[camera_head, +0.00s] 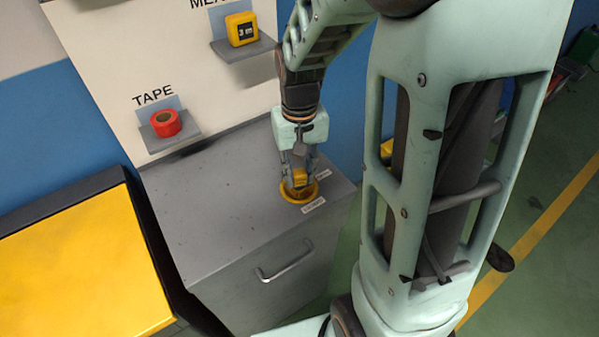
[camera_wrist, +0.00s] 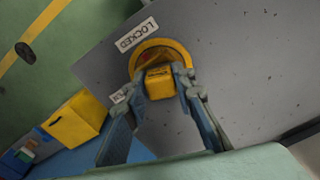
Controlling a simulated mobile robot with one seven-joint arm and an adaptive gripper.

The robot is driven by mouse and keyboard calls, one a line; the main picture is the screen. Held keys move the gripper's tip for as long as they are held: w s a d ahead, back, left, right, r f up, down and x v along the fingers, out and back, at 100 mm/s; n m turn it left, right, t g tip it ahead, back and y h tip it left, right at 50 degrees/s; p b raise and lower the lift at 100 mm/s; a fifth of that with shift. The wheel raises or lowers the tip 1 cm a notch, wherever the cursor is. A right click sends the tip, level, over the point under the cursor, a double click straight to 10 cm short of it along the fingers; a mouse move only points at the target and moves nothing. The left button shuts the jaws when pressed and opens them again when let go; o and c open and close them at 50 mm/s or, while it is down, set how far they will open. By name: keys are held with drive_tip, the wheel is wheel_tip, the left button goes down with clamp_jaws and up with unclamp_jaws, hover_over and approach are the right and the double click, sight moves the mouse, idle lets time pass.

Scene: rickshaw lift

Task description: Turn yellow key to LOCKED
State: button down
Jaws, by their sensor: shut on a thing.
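The yellow key (camera_head: 299,176) stands in a yellow ring (camera_head: 299,193) on top of the grey cabinet. In the wrist view the key (camera_wrist: 160,84) is a yellow block between my fingers, with the ring (camera_wrist: 154,46) behind it. My gripper (camera_head: 299,171) points down and is shut on the key, also in the wrist view (camera_wrist: 162,78). A white label reading LOCKED (camera_wrist: 136,34) lies beside the ring. A second, partly covered label (camera_wrist: 121,94) lies near the left finger. The key's base is partly hidden, so I cannot tell its exact angle.
The grey cabinet (camera_head: 210,210) has a handle (camera_head: 287,262) on its front. Behind it a white panel holds red tape (camera_head: 165,123) and a yellow measure (camera_head: 241,29) on small shelves. A yellow-topped unit (camera_head: 75,265) stands at left. The cabinet top left of my gripper is clear.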

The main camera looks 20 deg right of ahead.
drive_tip(key=shift+m, duration=0.7)
drive_tip(key=c, duration=1.5)
unclamp_jaws()
drive_tip(key=shift+c, duration=0.2)
